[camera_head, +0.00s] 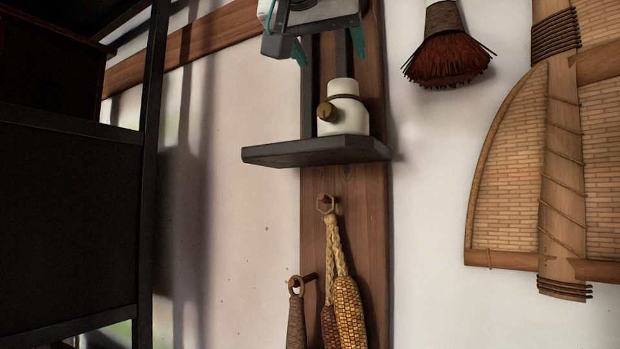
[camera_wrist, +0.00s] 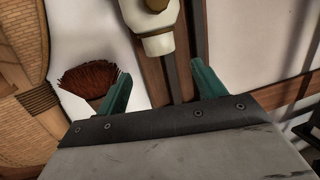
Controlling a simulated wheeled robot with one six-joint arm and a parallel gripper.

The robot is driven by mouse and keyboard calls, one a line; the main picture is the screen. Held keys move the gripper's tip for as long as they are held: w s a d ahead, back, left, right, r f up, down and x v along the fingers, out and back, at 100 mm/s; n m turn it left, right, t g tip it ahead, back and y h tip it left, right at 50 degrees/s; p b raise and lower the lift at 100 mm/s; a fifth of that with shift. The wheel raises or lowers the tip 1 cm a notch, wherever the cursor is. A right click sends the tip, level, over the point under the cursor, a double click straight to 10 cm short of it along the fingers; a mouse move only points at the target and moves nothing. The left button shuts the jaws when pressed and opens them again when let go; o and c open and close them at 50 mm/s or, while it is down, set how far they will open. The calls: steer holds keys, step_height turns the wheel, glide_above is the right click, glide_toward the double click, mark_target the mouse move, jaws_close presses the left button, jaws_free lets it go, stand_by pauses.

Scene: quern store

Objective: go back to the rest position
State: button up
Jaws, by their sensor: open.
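My gripper (camera_head: 329,50) is at the top of the head view, its two teal fingers spread and pointing down. Nothing is between the fingers. Below it, with a gap, a white jar (camera_head: 343,115) with a cord and a round brass-coloured tag stands upright on a small dark shelf (camera_head: 315,151). In the wrist view the open fingers (camera_wrist: 161,75) show at either side, and the jar (camera_wrist: 150,22) lies beyond them, its neck towards my gripper and its upper part in the picture cut off.
The shelf is on a wooden post (camera_head: 343,200). Corn cobs (camera_head: 348,312) and a corded handle (camera_head: 296,325) hang below. A brown-bristled brush (camera_head: 447,58) and a woven fan-shaped piece (camera_head: 515,165) hang at right. A dark rack (camera_head: 148,170) stands at left.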

steer(key=w+a+n+t+y, duration=0.1)
steer(key=a+n+t+y, duration=0.5)
steer(key=a+y, duration=1)
step_height(320, 180, down, 22)
steer(key=s+d+n+g+y, duration=0.1)
steer(key=s+n+g+y, duration=0.1)
steer(key=n+g, duration=0.75)
steer(key=s+d+f+m+g+h, duration=0.35)
steer(key=d+f, duration=0.45)
steer(key=f, duration=0.3)
steer(key=s+d+f+m+g+h, duration=0.2)
steer(key=d+f+g+h, duration=0.15)
steer(key=d+f, duration=0.6)
steer(key=s+d+f+m+g+h, duration=0.1)
steer(key=s+d+f, duration=0.2)
steer(key=d, duration=0.3)
steer(key=s+d+f+m+g+h, duration=0.1)
steer(key=s+d+f+m+h, duration=0.1)
steer(key=d+f, duration=0.3)
steer(key=s+d+f+m+g+h, duration=0.1)
steer(key=s+d+f+m+h, duration=0.1)
steer(key=s+d+f, duration=0.2)
steer(key=s+d, duration=0.1)
steer(key=d, duration=0.2)
steer(key=shift+d+f, duration=0.2)
steer(key=shift+f, duration=0.2)
